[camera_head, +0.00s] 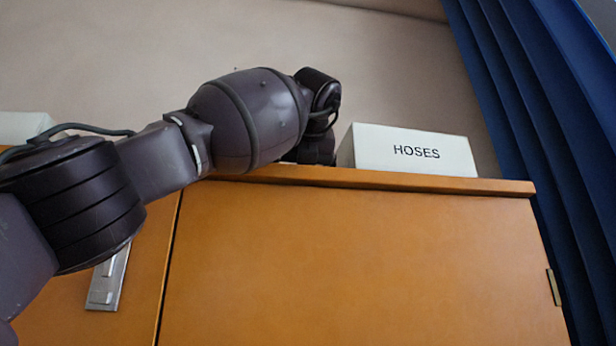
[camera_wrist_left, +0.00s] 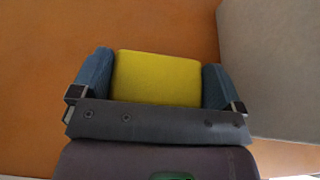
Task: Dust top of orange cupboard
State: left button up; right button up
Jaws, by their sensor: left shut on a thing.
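The orange cupboard (camera_head: 360,260) fills the lower part of the head view, with its top front edge running across the middle. My left arm reaches over that edge from the left, and its hand is mostly hidden behind the wrist and edge. In the left wrist view my left gripper (camera_wrist_left: 157,66) has its blue-grey fingers shut on a yellow block-like duster (camera_wrist_left: 158,80), one finger on each side. The orange cupboard surface (camera_wrist_left: 45,80) lies beyond it. I cannot tell whether the duster touches that surface. My right gripper is in no view.
A white box marked HOSES (camera_head: 440,160) stands on the cupboard top, just right of my left wrist. A grey face (camera_wrist_left: 275,70) rises close at right in the wrist view. A pale object (camera_head: 25,127) shows at far left. A blue curtain-like panel (camera_head: 535,100) stands at right.

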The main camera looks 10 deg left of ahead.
pick_arm(q)
jog(key=shift+s+a+f+b, duration=0.15)
jog(key=shift+s+a+b, duration=0.3)
jog(key=shift+a, duration=0.2)
jog(key=shift+s+a, duration=0.1)
jog(key=shift+a, duration=0.1)
jog(key=shift+s+a+b, duration=0.65)
jog(key=shift+a+b, duration=0.05)
jog(key=shift+a, duration=0.3)
jog(key=shift+s+a, duration=0.2)
jog(key=shift+a, duration=0.2)
jog(key=shift+s+a+b, duration=0.7)
jog(key=shift+s+a, duration=0.05)
jog(key=shift+a, duration=0.25)
jog(key=shift+s+a+r, duration=0.25)
jog(key=shift+s+a, duration=0.25)
jog(key=shift+a, duration=0.2)
jog(key=shift+d+r, duration=0.1)
jog(key=shift+r, duration=0.05)
